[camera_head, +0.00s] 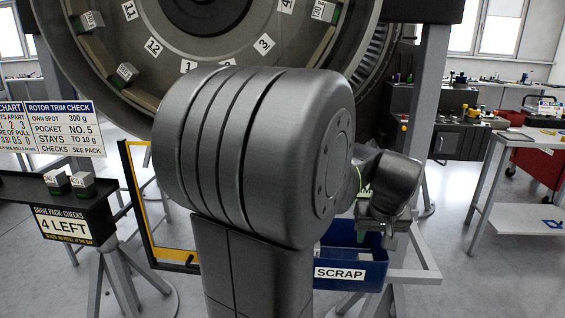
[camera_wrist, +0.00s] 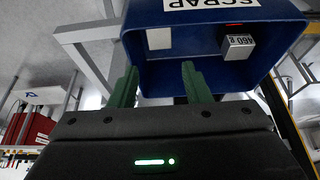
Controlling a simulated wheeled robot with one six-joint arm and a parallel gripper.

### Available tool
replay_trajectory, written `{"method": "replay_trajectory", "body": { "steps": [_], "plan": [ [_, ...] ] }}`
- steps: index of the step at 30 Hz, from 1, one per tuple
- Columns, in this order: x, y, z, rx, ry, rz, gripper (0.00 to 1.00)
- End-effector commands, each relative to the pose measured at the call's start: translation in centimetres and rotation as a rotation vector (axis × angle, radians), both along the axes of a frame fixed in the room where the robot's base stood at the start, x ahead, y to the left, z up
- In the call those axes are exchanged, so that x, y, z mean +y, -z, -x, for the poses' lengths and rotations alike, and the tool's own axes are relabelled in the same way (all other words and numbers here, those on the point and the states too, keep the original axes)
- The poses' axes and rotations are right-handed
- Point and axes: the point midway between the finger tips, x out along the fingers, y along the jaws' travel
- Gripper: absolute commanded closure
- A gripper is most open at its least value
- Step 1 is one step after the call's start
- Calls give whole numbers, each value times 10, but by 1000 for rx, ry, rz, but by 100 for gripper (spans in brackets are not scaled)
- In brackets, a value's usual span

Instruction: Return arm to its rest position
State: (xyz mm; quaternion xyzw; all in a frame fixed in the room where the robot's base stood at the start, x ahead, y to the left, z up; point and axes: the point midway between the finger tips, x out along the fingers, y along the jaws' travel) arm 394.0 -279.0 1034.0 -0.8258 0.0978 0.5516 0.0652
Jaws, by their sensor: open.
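My gripper (camera_wrist: 160,85) shows in the wrist view with its two green fingers apart and nothing between them. It points toward the blue scrap bin (camera_wrist: 150,22). A grey block marked 460 g (camera_wrist: 238,46) lies inside the bin. In the head view, my arm's large grey link fills the middle and hides much of the scene. My gripper (camera_head: 384,224) shows small at the right of that link, above the blue bin (camera_head: 350,278) with its SCRAP label. Its fingers are mostly hidden there.
The turbofan rotor (camera_head: 215,30) with numbered pockets stands behind my arm. At left, a black shelf (camera_head: 30,190) bears two weight blocks (camera_head: 68,183). A yellow-edged frame (camera_head: 135,195) stands beside it. A grey post (camera_head: 425,110) and a workbench (camera_head: 520,137) are at right.

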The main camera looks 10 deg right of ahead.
Motion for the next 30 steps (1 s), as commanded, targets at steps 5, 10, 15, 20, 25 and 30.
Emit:
{"method": "replay_trajectory", "body": {
  "steps": [5,10,15,20,25,30],
  "plan": [
    [-3,36,-13,4,-1,-3,57],
    [-6,66,-26,4,0,-2,57],
    [-8,94,-34,1,0,-1,57],
    [-8,93,-35,-2,0,1,57],
    [-8,90,-34,-1,0,0,57],
    [-8,90,-34,-1,0,0,57]
  ]
}}
